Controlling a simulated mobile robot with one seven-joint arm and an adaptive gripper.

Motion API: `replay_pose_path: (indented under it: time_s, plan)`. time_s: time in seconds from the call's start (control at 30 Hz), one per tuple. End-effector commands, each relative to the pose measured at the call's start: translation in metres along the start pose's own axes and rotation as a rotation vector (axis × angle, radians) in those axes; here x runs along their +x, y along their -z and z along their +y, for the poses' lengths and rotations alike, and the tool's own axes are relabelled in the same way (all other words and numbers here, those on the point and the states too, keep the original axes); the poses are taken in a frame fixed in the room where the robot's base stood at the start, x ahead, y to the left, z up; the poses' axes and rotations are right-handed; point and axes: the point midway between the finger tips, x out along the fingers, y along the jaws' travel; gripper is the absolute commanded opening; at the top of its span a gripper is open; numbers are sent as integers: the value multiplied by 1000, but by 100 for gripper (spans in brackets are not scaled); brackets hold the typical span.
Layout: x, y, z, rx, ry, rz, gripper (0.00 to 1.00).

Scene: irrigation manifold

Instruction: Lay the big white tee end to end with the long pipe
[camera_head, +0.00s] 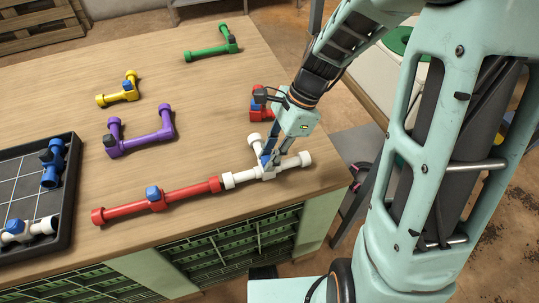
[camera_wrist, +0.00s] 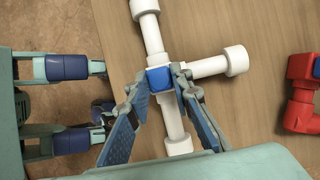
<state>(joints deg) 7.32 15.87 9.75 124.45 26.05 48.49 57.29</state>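The big white tee (camera_head: 294,163) lies near the table's front right, its side branch pointing to the back. In the wrist view, the tee (camera_wrist: 205,69) has a blue block (camera_wrist: 160,78) at its joint. My gripper (camera_head: 267,161) points down over this joint. In the wrist view, the fingertips of my gripper (camera_wrist: 161,80) sit close against both sides of the block and look shut on it. The long red pipe (camera_head: 190,190), with its own blue block (camera_head: 153,192), lies left of the tee. The tee's left end meets the pipe's right end roughly in line; any small gap is unclear.
A purple pipe (camera_head: 142,145), a yellow pipe (camera_head: 117,95) and a green pipe (camera_head: 208,52) lie farther back. A red fitting (camera_head: 258,110) lies behind the tee, partly hidden by my arm. A dark tray (camera_head: 68,205) with blue and white fittings stands at left.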

Motion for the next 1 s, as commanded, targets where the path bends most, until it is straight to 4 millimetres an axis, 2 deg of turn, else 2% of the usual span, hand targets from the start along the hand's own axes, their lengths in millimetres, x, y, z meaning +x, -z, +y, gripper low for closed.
replay_pose_path:
  time_s: [0.03,0.13,0.4,0.53,1.0]
  plan:
    - [0,0,0,0,-1,0,26]
    - [0,0,0,0,-1,0,37]
    - [0,0,0,0,-1,0,37]
    - [-10,-2,0,0,1,1,37]
    - [-103,-2,0,0,3,2,37]
